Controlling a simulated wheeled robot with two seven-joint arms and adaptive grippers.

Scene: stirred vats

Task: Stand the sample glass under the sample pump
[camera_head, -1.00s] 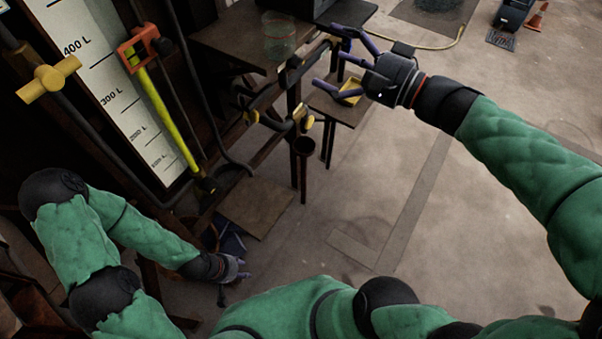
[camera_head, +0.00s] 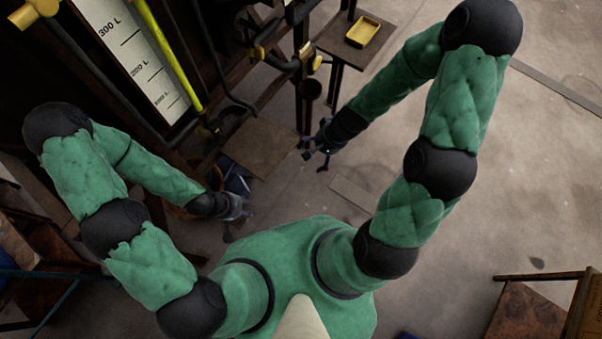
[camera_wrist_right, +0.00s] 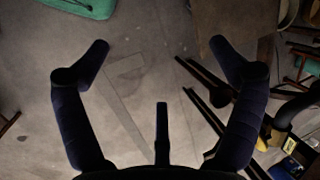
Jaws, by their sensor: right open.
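The sample glass does not show in any view now. I cannot pick out the sample pump for certain; dark pipework with yellow handles (camera_head: 262,53) stands at the upper middle of the head view. My right gripper (camera_head: 318,152) is low over the floor, in front of the pipework. In the right wrist view its fingers (camera_wrist_right: 160,62) are spread wide, with only floor between them. My left gripper (camera_head: 240,208) hangs low at the left, beside my body, small and dark; its fingers are hard to make out.
A yellow tray (camera_head: 364,31) lies on a small dark table (camera_head: 338,48) behind my right arm. A scale board (camera_head: 140,62) stands at the upper left. A brown flat panel (camera_head: 262,147) is at floor level. A wooden bench (camera_head: 525,312) is at lower right.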

